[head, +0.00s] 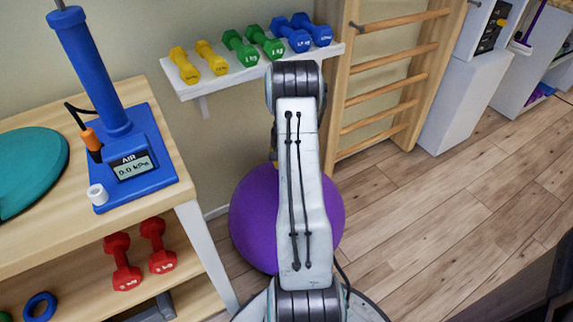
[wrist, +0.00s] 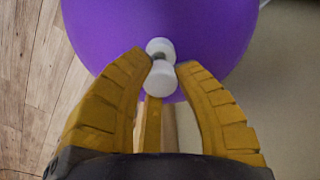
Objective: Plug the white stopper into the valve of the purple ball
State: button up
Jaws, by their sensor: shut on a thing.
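The purple ball (head: 254,218) rests on the floor, partly hidden behind my arm in the head view. It also fills the top of the wrist view (wrist: 100,25). The stopper shows as a white knob between and just below the fingertips. A second white rounded piece (wrist: 160,47) shows just beyond it against the ball; I cannot tell whether it is the valve or part of the stopper. Whether they touch is unclear. The head view hides the fingertips.
A wooden table (head: 190,183) at left holds a blue pump (head: 122,140) with a small white cylinder (head: 97,194) on its base. A shelf (head: 222,78) with coloured dumbbells is on the wall. Wooden wall bars (head: 385,95) stand behind. Floor at right is clear.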

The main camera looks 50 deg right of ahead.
jog(key=shift+f+b, duration=0.9)
jog(key=shift+f, duration=0.55)
dwell(0.9)
jog(key=o, duration=1.1)
jog(key=shift+r, duration=0.2)
jog(key=shift+r+p, duration=2.55)
jog(key=shift+r, duration=0.8)
